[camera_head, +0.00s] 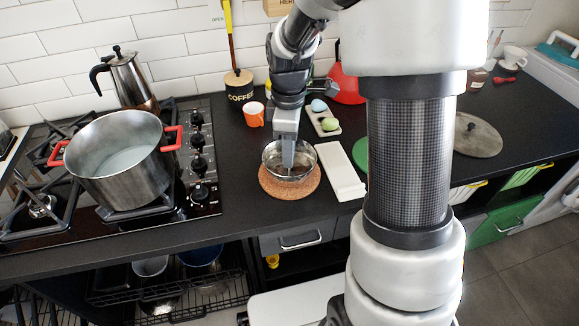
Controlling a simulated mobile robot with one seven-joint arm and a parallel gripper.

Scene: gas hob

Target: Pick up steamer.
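A small round metal basket or bowl, likely the steamer (270,158), sits on a round cork mat (269,190) on the black counter. My gripper (289,168) points straight down over it from above. The fingertips reach down within the outline of its rim, and the gripper hides part of its far side. The fingers are seen edge-on, so I cannot tell whether they are open or grip the rim.
A steel pot (118,165) with red handles stands on the gas hob to the left, with a moka pot (130,78) behind it. An orange cup (254,114) is behind the mat. A white tray (340,170) lies close to its right. My arm column blocks the right.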

